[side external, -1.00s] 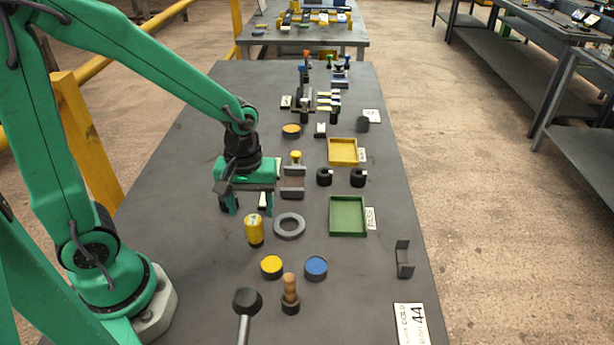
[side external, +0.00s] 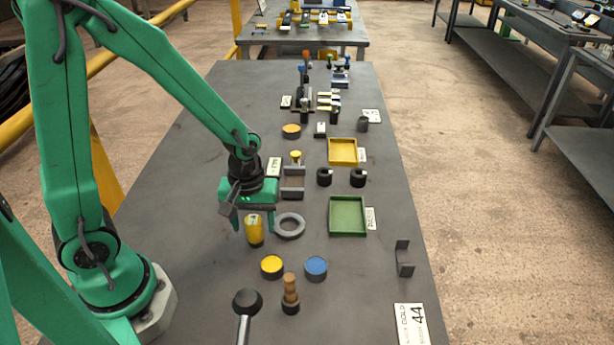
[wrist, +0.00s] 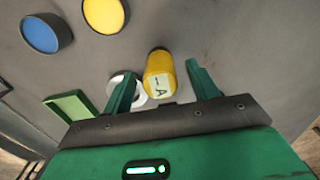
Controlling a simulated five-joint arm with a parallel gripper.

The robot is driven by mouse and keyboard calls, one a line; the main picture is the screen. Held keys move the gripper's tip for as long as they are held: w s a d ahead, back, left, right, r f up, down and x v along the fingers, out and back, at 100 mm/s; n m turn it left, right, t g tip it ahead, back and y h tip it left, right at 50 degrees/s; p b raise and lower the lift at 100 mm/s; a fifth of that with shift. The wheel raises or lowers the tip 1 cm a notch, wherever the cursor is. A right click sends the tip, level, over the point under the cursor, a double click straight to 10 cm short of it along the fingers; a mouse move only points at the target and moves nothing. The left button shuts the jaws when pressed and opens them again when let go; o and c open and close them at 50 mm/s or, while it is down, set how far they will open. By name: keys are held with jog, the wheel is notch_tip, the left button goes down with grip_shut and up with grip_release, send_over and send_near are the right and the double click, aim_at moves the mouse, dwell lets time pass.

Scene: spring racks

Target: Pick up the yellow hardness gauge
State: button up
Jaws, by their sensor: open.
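The yellow hardness gauge (side external: 254,231) is a small upright yellow cylinder on the grey bench, left of the grey ring. In the wrist view the gauge (wrist: 159,72) shows a pale label with dark marks and lies between my two fingers. My gripper (side external: 253,225) is open, with green fingers pointing down around the gauge's upper part in the side view. In the wrist view my gripper (wrist: 162,75) has its fingers spread, with a gap on each side of the gauge. I cannot tell how far the fingertips are above the bench.
The grey ring (side external: 302,227) lies close to the right of the gauge. A yellow-topped disc (side external: 272,265) and a blue-topped disc (side external: 316,266) are in front. A green tray (side external: 333,219) and a yellow tray (side external: 342,140) stand to the right.

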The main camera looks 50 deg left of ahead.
aim_at(253, 221)
dwell(0.3)
jog(key=c, duration=1.1)
jog(key=shift+r, duration=0.2)
jog(key=shift+r, duration=1.2)
jog(key=shift+s+d+r, duration=0.1)
jog(key=shift+d+r, duration=0.1)
jog(key=shift+r, duration=0.65)
jog(key=s+d+r, duration=0.2)
jog(key=d, duration=0.1)
jog(key=s+d+r, duration=0.2)
jog(key=d, duration=0.1)
jog(key=s+d+r, duration=0.2)
jog(key=d, duration=0.1)
jog(key=shift+s+d+r, duration=0.1)
jog(key=shift+s+r, duration=0.15)
jog(key=shift+r, duration=0.05)
